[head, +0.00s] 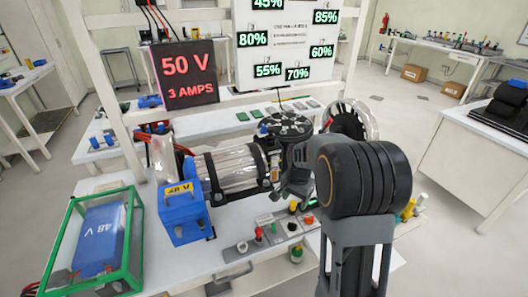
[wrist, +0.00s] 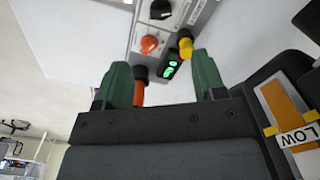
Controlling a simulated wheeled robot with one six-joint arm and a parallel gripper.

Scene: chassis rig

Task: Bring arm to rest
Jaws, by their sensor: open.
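My arm (head: 355,180) stands bent at the right of the bench in the head view. Its wrist parts reach left over the bench, and the fingertips cannot be made out there. In the wrist view my gripper (wrist: 163,80) is open, its two green fingers apart with nothing held. Beyond and between the fingers are a red-orange handle (wrist: 139,88) and a small box with green lit marks (wrist: 172,66).
The bench carries a blue 48 V block (head: 184,214), a clear cylinder (head: 230,170) and a green-framed case (head: 140,235). A 50 V, 3 AMPS display (head: 187,75) stands behind. A LOW label (wrist: 290,138) is close at right in the wrist view.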

